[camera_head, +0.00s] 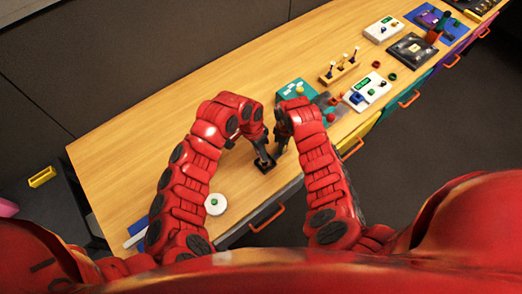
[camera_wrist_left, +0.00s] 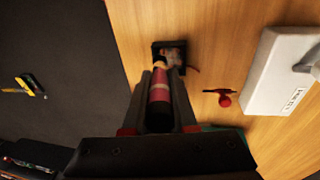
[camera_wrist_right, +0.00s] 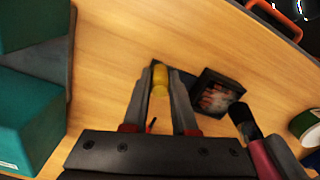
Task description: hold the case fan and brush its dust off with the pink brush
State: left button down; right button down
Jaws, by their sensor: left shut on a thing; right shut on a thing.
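The case fan (camera_head: 266,164) is a small dark square near the table's front edge, below my grippers. In the left wrist view the fan (camera_wrist_left: 184,53) lies just past my left fingertips. My left gripper (camera_wrist_left: 167,84) is shut on the pink brush (camera_wrist_left: 160,92), whose far end overlaps the fan; contact is unclear. My right gripper (camera_wrist_right: 160,84) is shut on a small yellow piece beside the fan (camera_wrist_right: 227,82). Whether that piece joins the fan is unclear. The fan's inside looks greyish-pink. A dark-ended pink part (camera_wrist_right: 262,155) shows beside it, partly cut off.
A white round piece with a green top (camera_head: 215,204) sits at left. The table's far left is clear.

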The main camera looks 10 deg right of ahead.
pick_arm(q)
jog(key=shift+f, duration=0.95)
dwell(1.1)
jog(key=shift+d, duration=0.1)
jog(key=shift+w+d, duration=0.25)
jog(key=shift+d, duration=0.15)
jog(key=shift+d, duration=0.1)
dwell(0.4)
jog(key=shift+w+d, duration=0.35)
jog(key=shift+d, duration=0.1)
jog(key=shift+w+a, duration=0.1)
jog(key=shift+w+a, duration=0.3)
jog(key=shift+w, duration=0.1)
